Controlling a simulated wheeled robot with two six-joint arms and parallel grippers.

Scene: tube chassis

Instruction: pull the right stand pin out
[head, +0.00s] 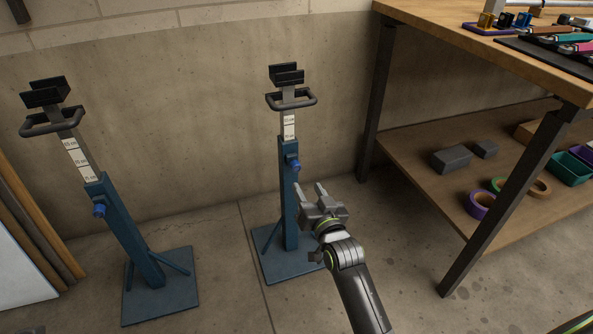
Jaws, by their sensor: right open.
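The right stand (289,212) is a blue post on a square floor plate, with a grey inner tube, a label scale, a handle and a black cradle on top. Its pin (294,165) has a blue knob on the post's right side near the top. My right gripper (311,188) is open and empty, just below and to the right of the pin, apart from it in the picture. The left stand (130,235) has a similar blue pin (99,210). My left gripper is not in view.
A wooden workbench (540,75) with dark legs stands at the right, with tools on top. Its lower shelf (430,180) holds grey blocks, tape rolls and bins. A concrete wall (200,100) is close behind the stands. The floor between the stands is clear.

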